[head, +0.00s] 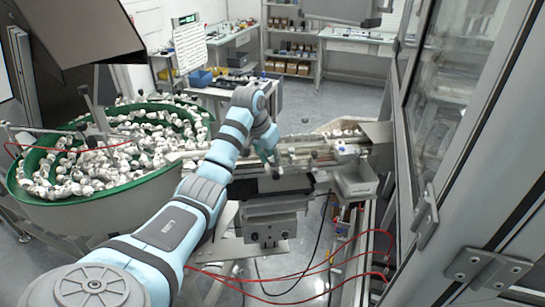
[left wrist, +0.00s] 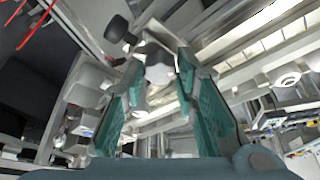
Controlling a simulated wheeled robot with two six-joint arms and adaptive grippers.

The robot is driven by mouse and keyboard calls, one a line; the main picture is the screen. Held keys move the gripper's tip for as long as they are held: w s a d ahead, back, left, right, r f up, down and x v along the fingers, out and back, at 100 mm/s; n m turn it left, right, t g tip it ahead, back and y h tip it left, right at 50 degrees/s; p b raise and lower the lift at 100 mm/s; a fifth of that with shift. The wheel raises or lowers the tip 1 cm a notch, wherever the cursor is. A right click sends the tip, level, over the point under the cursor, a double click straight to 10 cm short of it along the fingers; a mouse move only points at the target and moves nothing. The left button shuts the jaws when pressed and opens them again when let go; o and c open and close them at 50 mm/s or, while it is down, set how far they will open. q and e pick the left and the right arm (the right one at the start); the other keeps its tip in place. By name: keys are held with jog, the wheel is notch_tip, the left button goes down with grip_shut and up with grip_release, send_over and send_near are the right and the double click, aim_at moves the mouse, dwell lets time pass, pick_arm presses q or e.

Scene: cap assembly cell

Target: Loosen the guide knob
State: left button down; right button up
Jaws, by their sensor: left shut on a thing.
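My left gripper (head: 272,160) reaches down to the guide rail (head: 310,152) of the conveyor in the head view. A separate black knob (left wrist: 117,28) stands off to the upper left of the fingers in the left wrist view. My right gripper is not in either view.
A green-rimmed bowl feeder (head: 45,200) full of white caps stands left of my arm. A grey bin (head: 357,181) hangs at the conveyor's right end. A framed glass door (head: 450,100) borders the right side. Red hoses (head: 300,275) run below the conveyor.

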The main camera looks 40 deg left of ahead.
pick_arm(q)
jog(key=shift+w, duration=0.15)
jog(key=shift+n, duration=0.3)
jog(key=n, duration=0.2)
jog(key=n+y, duration=0.2)
jog(key=n, duration=0.1)
jog(key=shift+d+r+n+g, duration=0.1)
jog(key=shift+d+n+g, duration=0.15)
jog(key=shift+n+g, duration=0.05)
jog(key=n+y, duration=0.1)
jog(key=n, duration=0.1)
jog(key=n+g, duration=0.1)
jog(key=n, duration=0.2)
jog(key=shift+w+n+g+y, duration=0.2)
jog(key=shift+n+g+y, duration=0.1)
jog(key=shift+y, duration=0.1)
